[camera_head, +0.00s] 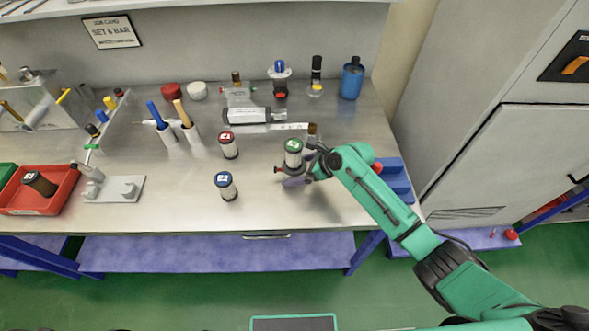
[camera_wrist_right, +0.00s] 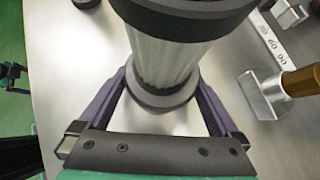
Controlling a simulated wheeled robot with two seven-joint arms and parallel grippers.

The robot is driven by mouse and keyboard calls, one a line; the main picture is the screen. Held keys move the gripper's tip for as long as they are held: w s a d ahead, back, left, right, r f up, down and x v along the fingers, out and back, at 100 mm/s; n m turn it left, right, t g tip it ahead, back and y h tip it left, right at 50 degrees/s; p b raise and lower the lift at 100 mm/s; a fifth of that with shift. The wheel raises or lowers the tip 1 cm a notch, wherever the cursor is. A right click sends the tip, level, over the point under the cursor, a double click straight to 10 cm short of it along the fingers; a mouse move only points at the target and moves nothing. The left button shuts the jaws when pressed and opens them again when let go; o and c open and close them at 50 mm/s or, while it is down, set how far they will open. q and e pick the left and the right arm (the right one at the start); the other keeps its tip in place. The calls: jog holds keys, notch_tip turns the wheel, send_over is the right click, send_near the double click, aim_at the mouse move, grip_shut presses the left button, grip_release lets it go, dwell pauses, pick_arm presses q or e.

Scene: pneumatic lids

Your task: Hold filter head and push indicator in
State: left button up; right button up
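A pale ribbed cylinder with a green cap (camera_head: 293,146), possibly the filter head, stands upright on the bench. A small red tip (camera_head: 278,169), which may be the indicator, shows at the left of its dark base. My right gripper (camera_head: 297,172) reaches in from the right at its base, with a purple finger low in front.
Similar cylinders with a red cap (camera_head: 228,138) and a blue cap (camera_head: 225,180) stand to the left. A blue holder (camera_head: 394,178) is at the right, a red bin (camera_head: 40,190) far left. The front middle bench is clear.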

jog(key=c, duration=0.8)
jog(key=shift+f, duration=0.1)
